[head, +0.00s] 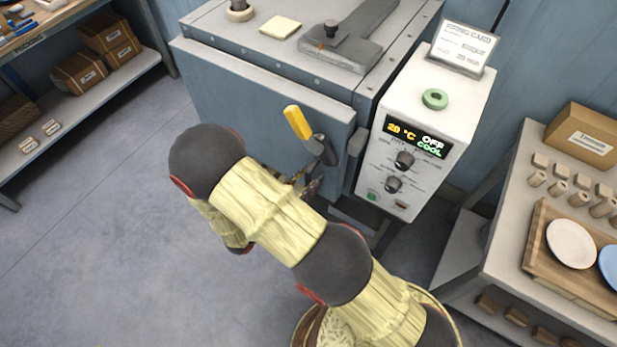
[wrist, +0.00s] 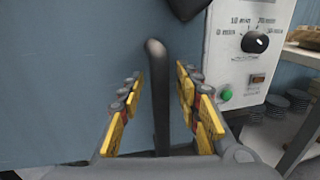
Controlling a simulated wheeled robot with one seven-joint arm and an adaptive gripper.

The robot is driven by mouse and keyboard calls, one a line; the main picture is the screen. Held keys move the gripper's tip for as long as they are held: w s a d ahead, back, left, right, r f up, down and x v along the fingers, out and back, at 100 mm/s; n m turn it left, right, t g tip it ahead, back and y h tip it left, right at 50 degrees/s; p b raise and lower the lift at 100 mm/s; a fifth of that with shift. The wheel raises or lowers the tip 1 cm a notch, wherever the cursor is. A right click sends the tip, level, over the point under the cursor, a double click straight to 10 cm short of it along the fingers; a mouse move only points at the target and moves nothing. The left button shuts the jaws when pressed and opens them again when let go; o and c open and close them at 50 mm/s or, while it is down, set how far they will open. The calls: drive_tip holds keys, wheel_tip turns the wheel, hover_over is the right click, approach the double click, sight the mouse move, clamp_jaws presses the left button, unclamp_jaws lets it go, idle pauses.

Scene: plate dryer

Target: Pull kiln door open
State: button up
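The kiln door (head: 235,100) is the blue-grey front panel of the kiln and looks to sit against its body. A latch lever with a yellow grip (head: 298,123) and a dark pivot stands near the door's right edge. In the wrist view a dark upright handle bar (wrist: 159,100) stands in front of the door (wrist: 70,70). My gripper (wrist: 160,88) is open, with its yellow-padded fingers on either side of the bar and visible gaps to both. In the head view my arm hides most of the gripper and the handle bar.
A white control box (head: 425,130) reading 20 °C, OFF, COOL stands right of the door; it also shows in the wrist view (wrist: 245,50). A bench (head: 505,225) with plates and blocks is at the right, a shelf (head: 95,95) at the far left. The floor (head: 100,240) left of my arm is clear.

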drive_tip(key=shift+c, duration=1.2)
clamp_jaws()
